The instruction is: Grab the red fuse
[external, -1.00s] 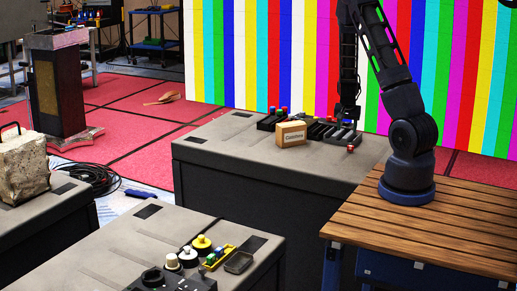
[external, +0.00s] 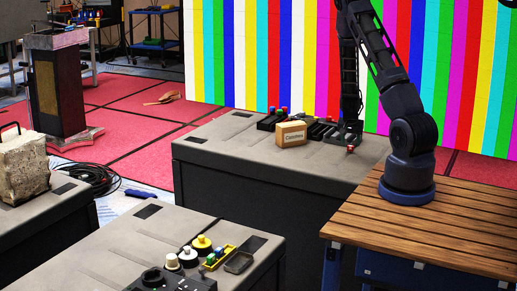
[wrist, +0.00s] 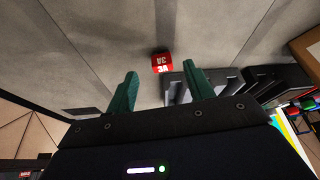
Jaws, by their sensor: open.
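The red fuse (wrist: 162,62), a small red block with white "3A" lettering, lies on the grey case top in the wrist view. It also shows as a small red spot (external: 350,149) in the external view, at the front of a row of dark holders. My gripper (wrist: 160,80) is open, its two green fingers apart and empty. The fuse is just beyond the fingertips, between their lines and nearer the right finger. In the external view my gripper (external: 347,132) is low over the case, and its fingers are hard to make out.
A dark slotted holder (wrist: 228,80) is close to the right finger in the wrist view. A cardboard box (external: 291,134) stands left of my gripper on the grey case (external: 225,150). Dark blocks with red and blue tops stand behind the box.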

